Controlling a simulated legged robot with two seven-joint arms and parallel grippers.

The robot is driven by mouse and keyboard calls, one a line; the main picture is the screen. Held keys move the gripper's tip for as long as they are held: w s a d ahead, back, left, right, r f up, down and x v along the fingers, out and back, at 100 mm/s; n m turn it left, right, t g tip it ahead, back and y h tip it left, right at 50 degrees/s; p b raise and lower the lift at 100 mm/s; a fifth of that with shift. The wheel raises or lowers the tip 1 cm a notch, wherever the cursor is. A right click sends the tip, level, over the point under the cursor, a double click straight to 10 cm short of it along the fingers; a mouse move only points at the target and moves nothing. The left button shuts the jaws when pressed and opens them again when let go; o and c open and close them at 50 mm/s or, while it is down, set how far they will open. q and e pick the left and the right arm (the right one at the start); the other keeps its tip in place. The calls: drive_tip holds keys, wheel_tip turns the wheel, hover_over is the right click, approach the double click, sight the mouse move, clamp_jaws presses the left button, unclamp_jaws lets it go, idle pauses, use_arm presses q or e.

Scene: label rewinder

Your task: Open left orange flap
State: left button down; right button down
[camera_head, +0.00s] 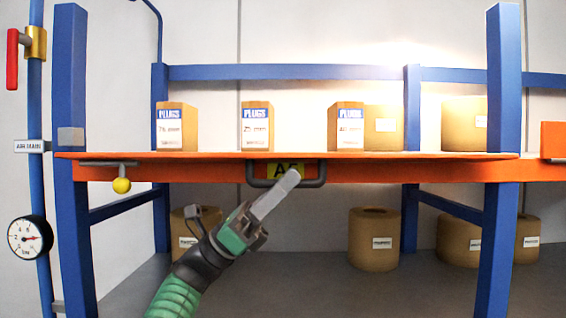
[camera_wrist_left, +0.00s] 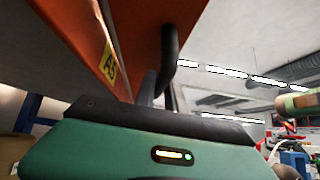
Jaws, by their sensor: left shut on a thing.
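The left orange flap (camera_head: 210,170) is the front panel along the left shelf bay and shows upright, at the shelf's front edge. A dark U-shaped handle (camera_head: 320,175) sits on it around the yellow A5 label (camera_head: 280,169). My left gripper (camera_head: 290,180) reaches up from below, its grey fingers crossing the handle's lower bar. It is shut on the handle. In the left wrist view the handle (camera_wrist_left: 170,55) comes down to the fingers, beside the A5 label (camera_wrist_left: 109,63) on the orange flap (camera_wrist_left: 140,35). My right gripper is not in view.
Several cartons, such as the PLUGS box (camera_head: 257,128), stand on the shelf. Brown rolls (camera_head: 374,240) stand below. Blue posts (camera_head: 73,230) flank the bay. A yellow-knobbed latch (camera_head: 121,184) hangs at the left. A pipe with a gauge (camera_head: 30,238) stands farther left.

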use_arm(q)
drive_tip(key=shift+w+f+m+g+y+p, duration=0.15)
drive_tip(key=shift+m+g+p, duration=0.25)
drive_tip(key=shift+m+g, duration=0.4)
drive_tip(key=shift+w+f+m+g+y+p, duration=0.15)
drive_tip(key=shift+m+g+p, duration=0.25)
drive_tip(key=shift+m+g, duration=0.35)
drive_tip(key=c, duration=1.6)
unclamp_jaws()
drive_tip(key=shift+o, duration=1)
drive_tip(key=shift+w+d, duration=0.1)
drive_tip(key=shift+d, duration=0.1)
